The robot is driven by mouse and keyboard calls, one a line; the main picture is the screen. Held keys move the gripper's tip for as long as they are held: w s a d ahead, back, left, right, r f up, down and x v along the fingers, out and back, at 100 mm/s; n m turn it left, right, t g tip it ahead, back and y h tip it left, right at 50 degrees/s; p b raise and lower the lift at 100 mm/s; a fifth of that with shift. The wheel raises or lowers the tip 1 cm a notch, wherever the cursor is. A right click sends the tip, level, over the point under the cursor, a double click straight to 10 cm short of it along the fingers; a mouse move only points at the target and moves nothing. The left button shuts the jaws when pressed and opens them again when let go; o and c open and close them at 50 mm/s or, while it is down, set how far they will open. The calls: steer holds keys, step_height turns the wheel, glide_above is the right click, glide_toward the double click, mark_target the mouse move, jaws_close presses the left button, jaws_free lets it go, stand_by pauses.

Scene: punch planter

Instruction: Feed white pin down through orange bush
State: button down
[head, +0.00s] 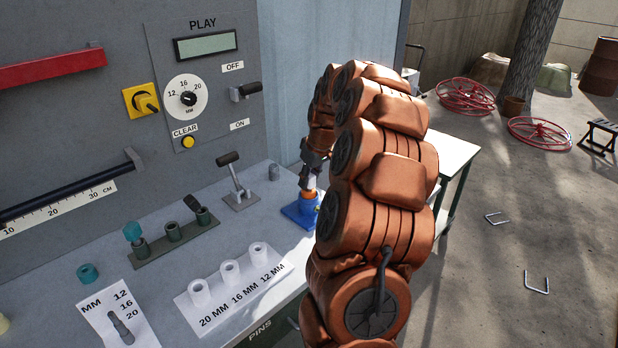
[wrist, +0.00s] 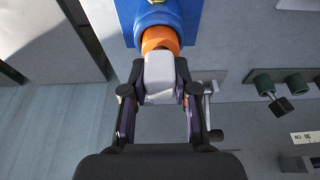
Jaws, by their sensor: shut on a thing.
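My gripper (wrist: 160,92) is shut on the white pin (wrist: 160,76), with a dark finger on each side of it. The pin's far end meets the orange bush (wrist: 158,39); I cannot tell how deep it sits inside. The bush stands in the blue holder (wrist: 182,14). In the head view, my gripper (head: 310,180) points down over the orange bush (head: 308,194) and the blue holder (head: 297,213) at the bench's right end.
Three white hollow cylinders (head: 229,272) stand on a sheet marked 20, 16 and 12 MM. A green fixture (head: 174,238) and a lever (head: 237,188) stand left of the holder. A grey panel (head: 208,80) with a dial rises behind. The bench's front edge is close.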

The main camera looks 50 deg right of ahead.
steer(key=shift+f+b, duration=0.35)
steer(key=shift+f, duration=0.25)
steer(key=c, duration=0.8)
jaws_free()
steer(key=v, duration=1.2)
